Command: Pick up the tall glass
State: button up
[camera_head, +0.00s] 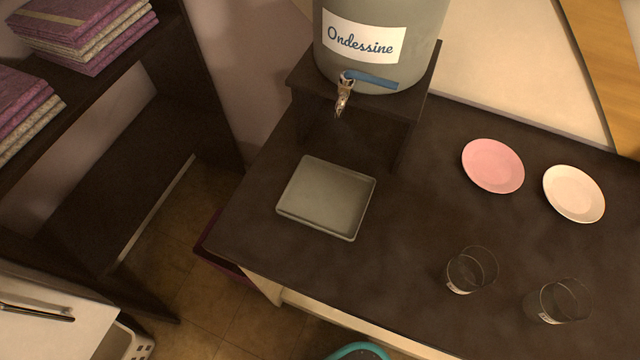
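Two clear glasses stand on the dark counter (400,235) at the lower right. One glass (471,270) is to the left and a little farther back. Seen from above, I cannot tell for certain which is the tall one. My gripper is not in view.
A pink plate (493,165) and a cream plate (574,193) lie behind the glasses. A shallow tray (326,197) sits below the tap (344,92) of a large dispenser (385,15) on a stand. Counter between tray and glasses is clear.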

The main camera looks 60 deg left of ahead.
aim_at(565, 300)
jog(key=u, duration=0.45)
jog(key=k+l+u, duration=0.1)
jog(key=u, duration=0.8)
jog(key=k+u, duration=0.1)
jog(key=u, duration=0.8)
jog(key=k+z, duration=0.15)
jog(key=z, duration=1.3)
jog(key=k+l+u, duration=0.35)
jog(key=l, duration=0.35)
jog(key=k+l+u, duration=0.4)
jog(key=l, duration=0.25)
jog(key=k+l+u, duration=0.35)
jog(key=k+l, duration=0.05)
jog(key=l, duration=0.15)
